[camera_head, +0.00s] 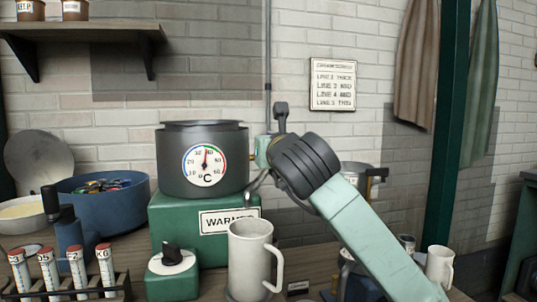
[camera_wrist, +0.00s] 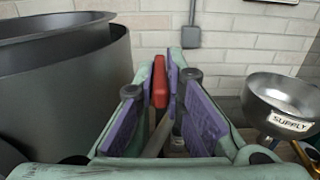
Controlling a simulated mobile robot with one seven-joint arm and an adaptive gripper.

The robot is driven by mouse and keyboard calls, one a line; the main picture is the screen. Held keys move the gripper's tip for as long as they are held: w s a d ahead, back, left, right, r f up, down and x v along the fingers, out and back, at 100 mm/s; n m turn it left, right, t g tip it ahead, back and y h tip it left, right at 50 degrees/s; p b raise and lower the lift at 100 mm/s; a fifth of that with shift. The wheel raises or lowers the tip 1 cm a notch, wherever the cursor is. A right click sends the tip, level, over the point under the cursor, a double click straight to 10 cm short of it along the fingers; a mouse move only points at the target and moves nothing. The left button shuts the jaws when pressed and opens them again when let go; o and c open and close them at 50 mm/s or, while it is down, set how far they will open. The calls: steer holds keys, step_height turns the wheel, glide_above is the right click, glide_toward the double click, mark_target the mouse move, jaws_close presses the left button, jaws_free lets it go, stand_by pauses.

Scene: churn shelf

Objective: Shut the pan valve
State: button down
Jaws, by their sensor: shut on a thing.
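The dark grey pan (camera_head: 200,160) with a round °C dial (camera_head: 204,165) stands on a green box labelled WARMER (camera_head: 172,225). The dial's needle points nearly straight up. My gripper (camera_head: 262,152) is at the pan's right side, where the valve is mostly hidden behind it. In the wrist view my gripper (camera_wrist: 164,75) has its purple pads on either side of a red valve handle (camera_wrist: 159,82) and is shut on it. The handle stands upright there. The pan (camera_wrist: 75,90) fills the left of that view. A curved metal piece (camera_head: 262,182) shows below my gripper.
A pale mug (camera_head: 249,258) stands in front of the warmer. A metal bowl labelled SUPPLY (camera_wrist: 285,95) is to the right. A black knob on a green box (camera_head: 172,270), a tube rack (camera_head: 75,294) and a blue tub (camera_head: 105,205) are at left.

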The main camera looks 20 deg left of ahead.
steer(key=c, duration=1.7)
jaws_free()
steer(key=shift+s, duration=0.1)
steer(key=v, duration=1.1)
steer(key=shift+s+d, duration=0.25)
steer(key=shift+s, duration=0.1)
